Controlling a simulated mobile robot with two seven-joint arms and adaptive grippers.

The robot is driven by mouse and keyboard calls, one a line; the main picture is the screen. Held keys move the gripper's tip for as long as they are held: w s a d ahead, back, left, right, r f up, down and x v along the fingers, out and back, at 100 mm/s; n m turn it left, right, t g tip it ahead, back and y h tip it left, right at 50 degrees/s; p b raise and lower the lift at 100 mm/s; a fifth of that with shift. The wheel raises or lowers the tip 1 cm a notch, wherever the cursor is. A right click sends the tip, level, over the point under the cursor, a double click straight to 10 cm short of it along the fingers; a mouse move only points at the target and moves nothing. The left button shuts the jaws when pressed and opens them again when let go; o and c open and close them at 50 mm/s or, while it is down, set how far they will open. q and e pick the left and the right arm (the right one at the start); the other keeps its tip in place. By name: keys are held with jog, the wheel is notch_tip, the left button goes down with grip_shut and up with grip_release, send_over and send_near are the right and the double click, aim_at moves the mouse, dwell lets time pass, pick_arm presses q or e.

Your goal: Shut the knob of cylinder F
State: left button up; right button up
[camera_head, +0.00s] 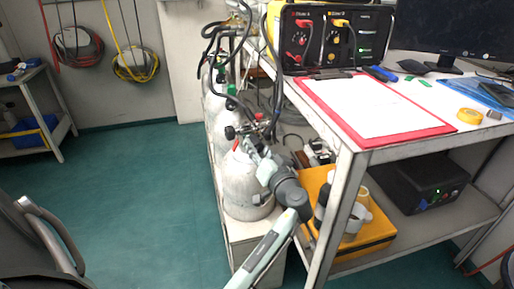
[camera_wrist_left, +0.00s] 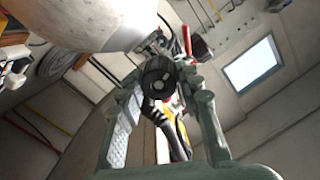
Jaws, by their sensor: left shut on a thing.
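Grey-white cylinders stand in a row along the left side of the workbench in the head view. The nearest cylinder (camera_head: 245,188) has a valve with hoses at its top; I cannot read any letter on it. My left gripper (camera_head: 253,150) reaches this valve from the front right. In the left wrist view, a round black knob (camera_wrist_left: 159,75) sits between the two fingers of my left gripper (camera_wrist_left: 165,82), which is shut on it. In the head view the gripper hides most of this knob. The pale cylinder body (camera_wrist_left: 85,22) fills the upper left of the wrist view. My right gripper is not seen.
The workbench (camera_head: 345,150) holds a black control panel (camera_head: 333,40), a red-edged sheet (camera_head: 375,105) and a monitor. A yellow case (camera_head: 365,238) and a black box (camera_head: 418,180) stand on its lower shelf. Green floor (camera_head: 130,190) to the left is clear.

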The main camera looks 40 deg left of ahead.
pick_arm(q)
jog(key=shift+m, duration=0.9)
jog(key=shift+r+m+g+p, duration=0.1)
jog(key=shift+m+g+p, duration=0.2)
jog(key=shift+m+p, duration=0.45)
jog(key=m, duration=0.3)
jog(key=shift+p, duration=0.35)
jog(key=m+p, duration=0.2)
jog(key=m, duration=0.4)
jog(key=shift+m+y+p, duration=0.3)
jog(key=shift+m+y, duration=0.05)
jog(key=shift+y, duration=0.05)
jog(key=m, duration=0.2)
jog(key=shift+m, duration=0.4)
jog(key=m, duration=0.2)
jog(key=shift+w+m+g, duration=0.1)
jog(key=shift+m+g, duration=0.2)
jog(key=m, duration=0.2)
jog(key=shift+m+y, duration=0.3)
jog(key=m, duration=0.6)
jog(key=m+t, duration=0.1)
jog(key=m, duration=0.5)
jog(key=shift+f, duration=0.2)
jog(key=m, duration=0.6)
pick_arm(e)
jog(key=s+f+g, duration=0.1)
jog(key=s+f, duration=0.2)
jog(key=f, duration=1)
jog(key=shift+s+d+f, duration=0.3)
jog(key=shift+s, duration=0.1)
